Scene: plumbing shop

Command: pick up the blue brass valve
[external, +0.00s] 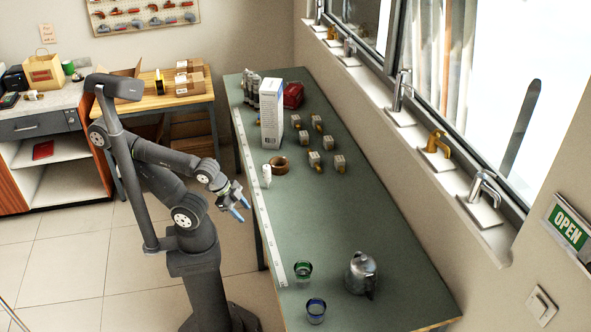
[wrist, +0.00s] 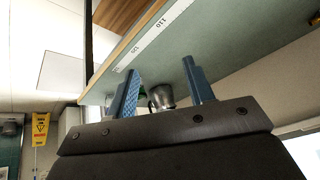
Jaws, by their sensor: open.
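Several small valves with greyish block-like bodies and brass ends stand on the green bench, among them a front-left one (external: 314,158) and a front-right one (external: 339,162). They are too small in the external view for me to tell which, if any, is the blue brass valve. My gripper (external: 242,209) is open and empty, off the bench's left edge and apart from the valves. In the wrist view its two blue fingers (wrist: 161,67) are spread, with no valve visible between them.
The bench (external: 375,230) has a measuring strip along its left edge. A white box (external: 271,113), white cylinder (external: 267,175) and brown ring (external: 279,165) stand left of the valves. A metal jug (external: 361,273), green cup (external: 303,270) and blue cup (external: 316,310) stand near. The bench's middle is clear.

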